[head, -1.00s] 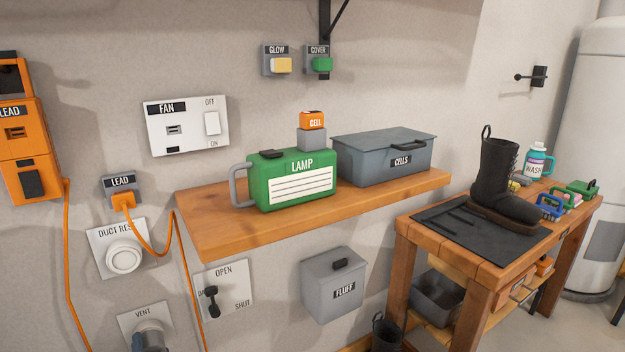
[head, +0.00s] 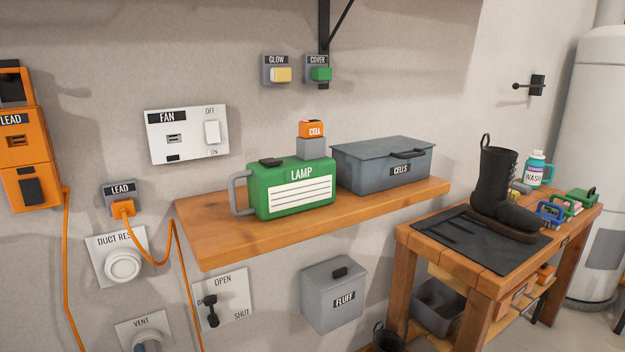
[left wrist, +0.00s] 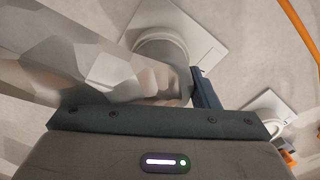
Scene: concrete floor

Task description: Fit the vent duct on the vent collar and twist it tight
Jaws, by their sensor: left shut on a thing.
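The vent collar (head: 147,337) shows at the bottom edge of the head view as a grey round fitting on its white VENT plate (head: 128,329), cut off below. In the left wrist view a pale round collar (left wrist: 160,47) stands on its plate (left wrist: 207,42). A faceted grey-beige piece, which looks like the vent duct (left wrist: 110,75), crosses in front of it from the left. My left gripper (left wrist: 190,86) is shut on it, one dark finger showing at the right. Whether the duct sits on the collar is hidden. Neither gripper shows in the head view.
The DUCT REST (head: 123,264) is above the vent, with the orange lead cord (head: 177,240) hanging alongside. An OPEN/SHUT lever plate (head: 233,292) is to the right. A wooden shelf (head: 215,240) with a green lamp (head: 290,190) juts out above.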

